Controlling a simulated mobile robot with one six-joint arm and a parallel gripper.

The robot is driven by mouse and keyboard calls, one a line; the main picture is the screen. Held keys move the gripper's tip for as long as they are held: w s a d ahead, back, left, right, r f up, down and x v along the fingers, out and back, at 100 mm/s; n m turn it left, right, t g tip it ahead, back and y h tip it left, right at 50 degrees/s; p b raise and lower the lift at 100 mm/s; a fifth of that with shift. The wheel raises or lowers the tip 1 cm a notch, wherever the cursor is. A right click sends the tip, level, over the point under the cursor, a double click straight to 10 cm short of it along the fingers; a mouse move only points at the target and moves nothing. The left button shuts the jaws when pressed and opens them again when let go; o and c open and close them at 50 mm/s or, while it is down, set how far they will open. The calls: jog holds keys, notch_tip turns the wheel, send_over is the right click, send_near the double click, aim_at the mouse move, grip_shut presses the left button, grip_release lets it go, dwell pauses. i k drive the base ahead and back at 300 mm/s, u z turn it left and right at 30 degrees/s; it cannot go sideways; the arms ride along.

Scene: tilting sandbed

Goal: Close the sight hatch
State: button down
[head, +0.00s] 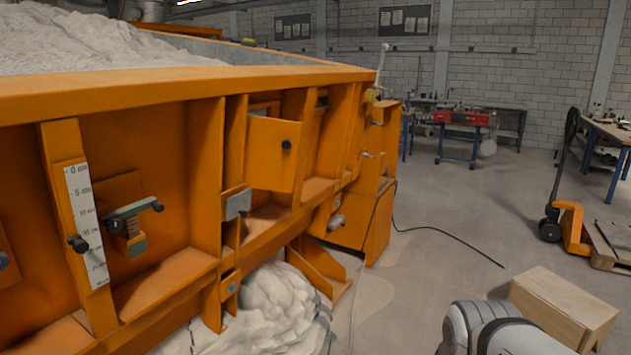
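The sight hatch appears to be the small orange door (267,160) with a black knob (286,144) on the side of the orange sandbed (190,82). It stands out from the side wall between two upright ribs, so it looks ajar. A darker recess shows above and behind its top edge. Its hinge and most of the opening behind it are hidden. My gripper is not in view; only a white and grey part of my arm shows at the bottom right, well apart from the hatch.
A scale plate (87,225) and a green-grey clamp (132,217) sit on the side left of the hatch. Pale sand (270,305) is heaped below. A wooden box (562,305) stands at the lower right. A black cable (450,238) crosses the otherwise open floor.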

aim_at(271, 145)
jog(key=u, duration=0.35)
jog(key=i, duration=0.85)
jog(key=u, duration=0.7)
